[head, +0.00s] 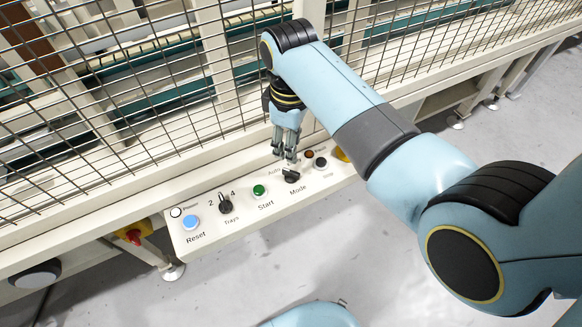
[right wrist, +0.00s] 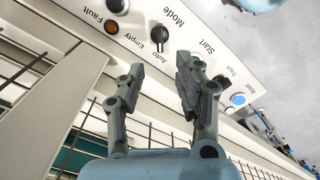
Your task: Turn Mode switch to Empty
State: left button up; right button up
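The Mode switch (head: 291,176) is a black rotary knob on the white control panel. In the right wrist view the same knob (right wrist: 159,37) shows beside the printed words Auto and Empty. Its long grip lies roughly up and down in that view, its lower end near Auto; I cannot make out a pointer mark. My right gripper (head: 288,152) hangs just over the knob, partly hiding the labels there. In the right wrist view its two fingers (right wrist: 158,76) are apart with nothing between them, short of the knob. My left gripper is not in view.
The panel (head: 180,246) also carries a blue Reset button (head: 191,222), a Trays switch (head: 225,205), a green Start button (head: 259,191), and an amber Fault light (right wrist: 112,27). A wire mesh guard (head: 110,130) stands behind it. Grey floor lies in front.

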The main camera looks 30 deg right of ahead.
aim_at(291, 172)
notch_tip(291, 172, down, 10)
jog(key=shift+r+b, duration=0.1)
jog(key=shift+b, duration=0.95)
jog(key=shift+c, duration=0.3)
grip_shut()
